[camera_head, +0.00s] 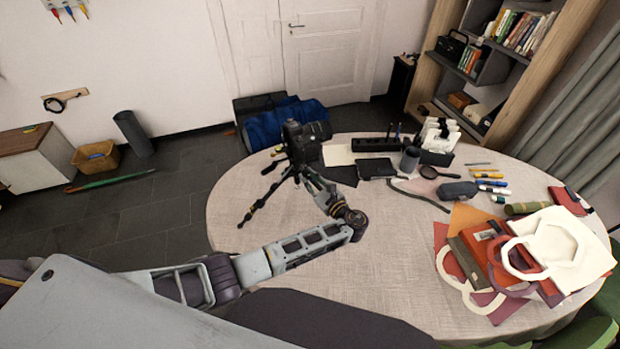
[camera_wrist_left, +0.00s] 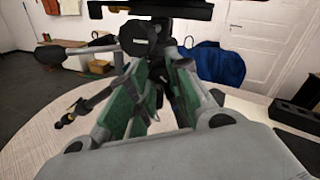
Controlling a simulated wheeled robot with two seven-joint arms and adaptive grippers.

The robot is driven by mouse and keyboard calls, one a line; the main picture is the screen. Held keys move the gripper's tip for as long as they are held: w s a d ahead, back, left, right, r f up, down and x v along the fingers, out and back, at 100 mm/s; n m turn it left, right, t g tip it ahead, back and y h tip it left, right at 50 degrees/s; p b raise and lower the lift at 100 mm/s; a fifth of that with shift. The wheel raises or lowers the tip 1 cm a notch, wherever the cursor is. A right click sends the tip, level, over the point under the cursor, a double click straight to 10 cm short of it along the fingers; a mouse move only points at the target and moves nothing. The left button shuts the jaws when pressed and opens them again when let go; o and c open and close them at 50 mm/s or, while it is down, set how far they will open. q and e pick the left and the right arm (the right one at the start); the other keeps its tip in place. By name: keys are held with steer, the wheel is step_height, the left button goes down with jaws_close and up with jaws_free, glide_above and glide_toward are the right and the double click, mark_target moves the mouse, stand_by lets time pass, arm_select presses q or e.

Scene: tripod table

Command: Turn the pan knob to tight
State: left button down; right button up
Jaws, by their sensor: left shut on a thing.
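The black camera (camera_head: 306,140) stands on a small tripod (camera_head: 262,200) with spread dark legs, at the left part of the round table (camera_head: 400,260). My left gripper (camera_head: 298,168) reaches the tripod head just below the camera. In the left wrist view, the green-padded fingers of my left gripper (camera_wrist_left: 155,75) close in on the head from both sides. They are shut on a small part there, which I take to be the pan knob; the fingers mostly hide it. A black round part (camera_wrist_left: 137,38) and a handle (camera_wrist_left: 62,53) show above them. My right gripper is out of view.
A black organiser (camera_head: 376,145), a dark cup (camera_head: 410,159) and a magnifier (camera_head: 438,173) stand or lie right of the tripod. Markers (camera_head: 490,183) and paper bags (camera_head: 555,245) fill the right side. The front middle of the table is clear.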

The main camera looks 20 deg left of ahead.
arm_select(q)
steer(key=c, duration=1.3)
jaws_free()
steer(key=shift+d, duration=0.1)
steer(key=shift+v, duration=5.95)
